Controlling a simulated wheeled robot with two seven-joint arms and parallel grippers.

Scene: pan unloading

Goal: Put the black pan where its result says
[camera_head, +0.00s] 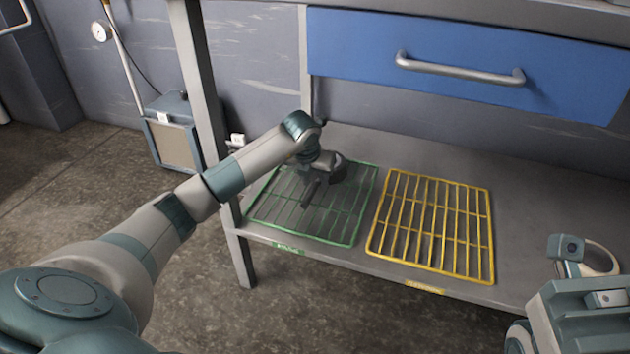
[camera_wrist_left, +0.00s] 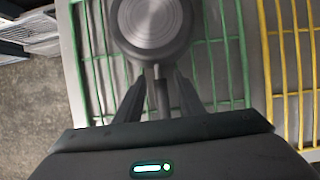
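The pan (camera_wrist_left: 155,28) shows in the left wrist view as a dark round body with a bright ringed metal disc. It is over the green rack (camera_wrist_left: 96,60), and I cannot tell whether it rests fully on the bars. Its handle (camera_wrist_left: 161,92) points toward my left gripper (camera_wrist_left: 160,80). The fingers stand apart on either side of the handle, with gaps visible. In the head view my left gripper (camera_head: 313,190) is low over the green rack (camera_head: 347,243) and partly hides the pan. My right gripper is not clearly in view.
An empty yellow rack (camera_head: 378,231) lies to the right on the same grey shelf (camera_head: 520,205). Small green (camera_head: 288,249) and yellow (camera_head: 425,287) labels sit on the shelf's front edge, too small to read. A blue drawer (camera_head: 440,95) hangs above, and a table leg (camera_head: 200,85) stands left.

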